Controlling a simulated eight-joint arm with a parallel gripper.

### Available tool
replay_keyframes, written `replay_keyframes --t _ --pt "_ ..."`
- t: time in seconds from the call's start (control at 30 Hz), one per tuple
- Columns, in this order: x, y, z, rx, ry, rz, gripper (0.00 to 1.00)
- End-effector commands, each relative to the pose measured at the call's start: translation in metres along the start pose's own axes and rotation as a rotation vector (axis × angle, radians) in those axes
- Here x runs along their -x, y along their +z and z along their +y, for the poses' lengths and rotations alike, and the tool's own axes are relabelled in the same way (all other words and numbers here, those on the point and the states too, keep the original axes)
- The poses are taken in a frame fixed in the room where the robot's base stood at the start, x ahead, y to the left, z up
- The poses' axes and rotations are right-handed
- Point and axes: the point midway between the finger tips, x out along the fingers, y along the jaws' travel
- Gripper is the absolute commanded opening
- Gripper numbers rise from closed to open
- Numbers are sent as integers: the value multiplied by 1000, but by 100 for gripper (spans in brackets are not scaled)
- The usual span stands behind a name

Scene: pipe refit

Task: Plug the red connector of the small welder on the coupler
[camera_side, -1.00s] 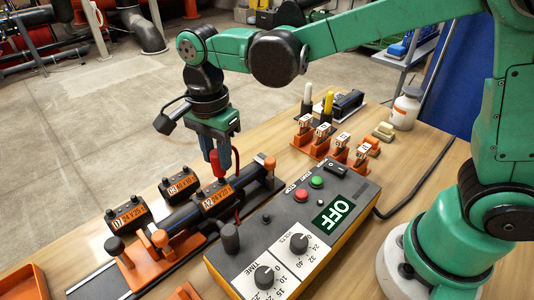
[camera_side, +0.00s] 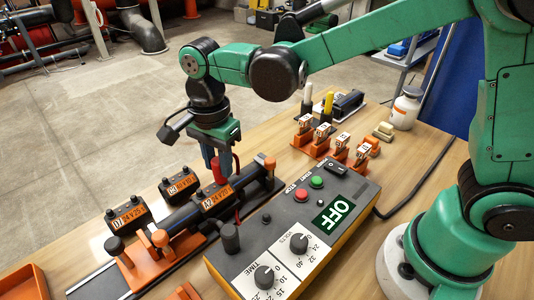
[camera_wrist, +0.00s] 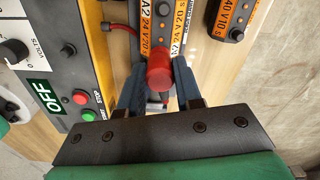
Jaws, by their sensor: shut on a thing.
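My gripper (camera_side: 221,174) is shut on the red connector (camera_wrist: 159,66), low over the pipe. In the wrist view the connector's rounded red end sits between my two blue fingers (camera_wrist: 158,78). In the side view the fingers partly hide the connector (camera_side: 222,165). The coupler (camera_side: 217,198), labelled A2 24 V 20 s, sits on the black pipe (camera_side: 184,217). The connector is right by the coupler's right end; I cannot tell whether it is seated on a terminal. The small welder (camera_side: 290,232) stands in front with its display reading OFF.
Two other couplers, C3 (camera_side: 180,185) and D7 (camera_side: 130,217), lie on the table behind the pipe. An orange clamp (camera_side: 147,262) holds the pipe. Several small tagged orange holders (camera_side: 340,145) and a white bottle (camera_side: 406,108) stand at the back right.

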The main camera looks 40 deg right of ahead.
Motion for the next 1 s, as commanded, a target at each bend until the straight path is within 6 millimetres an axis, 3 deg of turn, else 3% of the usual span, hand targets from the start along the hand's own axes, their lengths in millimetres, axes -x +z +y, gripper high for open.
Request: replay_keyframes --t 1.0 --pt "-5 0 0 0 0 0 0"
